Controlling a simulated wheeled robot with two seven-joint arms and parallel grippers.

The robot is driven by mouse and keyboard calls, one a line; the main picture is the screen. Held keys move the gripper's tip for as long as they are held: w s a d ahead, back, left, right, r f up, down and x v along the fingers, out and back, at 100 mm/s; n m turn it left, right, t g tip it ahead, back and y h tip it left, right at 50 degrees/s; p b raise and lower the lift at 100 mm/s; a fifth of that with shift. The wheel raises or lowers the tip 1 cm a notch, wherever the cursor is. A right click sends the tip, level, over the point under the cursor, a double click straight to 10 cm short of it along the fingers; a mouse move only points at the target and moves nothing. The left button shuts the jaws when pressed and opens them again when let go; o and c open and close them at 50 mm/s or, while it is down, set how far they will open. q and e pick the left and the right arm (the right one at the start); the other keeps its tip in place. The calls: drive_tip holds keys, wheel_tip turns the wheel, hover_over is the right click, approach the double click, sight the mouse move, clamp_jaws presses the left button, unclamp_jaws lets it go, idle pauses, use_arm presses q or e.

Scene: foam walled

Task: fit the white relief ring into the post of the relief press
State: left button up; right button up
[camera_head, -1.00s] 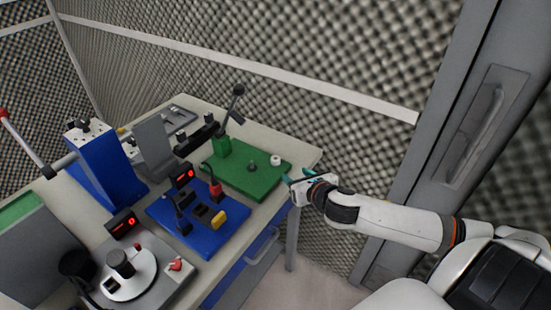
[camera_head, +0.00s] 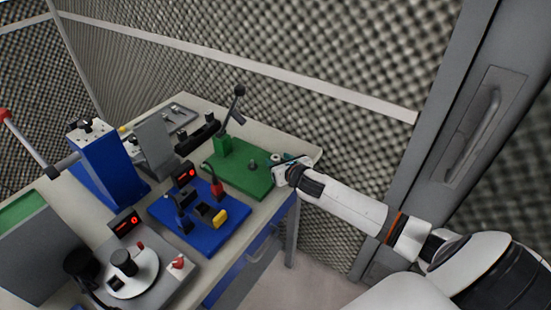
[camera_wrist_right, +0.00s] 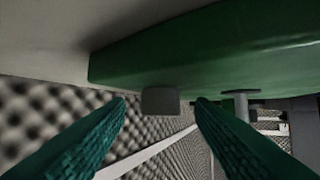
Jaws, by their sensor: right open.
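The relief press has a green base (camera_head: 232,176) with a black-knobbed lever at its back, near the table's far right corner. The white relief ring (camera_head: 276,157) sits on the base's right part, partly hidden by my right gripper. A short dark post (camera_head: 252,164) stands to its left. My right gripper (camera_head: 281,162) is open beside the ring. In the right wrist view, which is upside down, the ring (camera_wrist_right: 160,100) looks grey and lies between and beyond the two teal fingers (camera_wrist_right: 160,106), with no clear contact. The post (camera_wrist_right: 241,105) shows beyond the right finger. My left gripper is out of view.
A blue fixture (camera_head: 200,225) with a yellow block stands left of the press, and a grey fixture with a white disc (camera_head: 133,275) is nearer. A tall blue press (camera_head: 100,170) stands behind. Foam walls are close behind the table.

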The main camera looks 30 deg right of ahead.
drive_tip(key=shift+w+f, duration=0.2)
drive_tip(key=shift+w, duration=0.15)
drive_tip(key=c, duration=1)
wheel_tip(320, 180, up, 10)
drive_tip(key=p, duration=0.1)
drive_tip(key=shift+c, duration=0.2)
drive_tip(key=w+a+p, duration=0.1)
drive_tip(key=a+p, duration=0.6)
drive_tip(key=p, duration=0.1)
drive_tip(key=shift+w, duration=0.4)
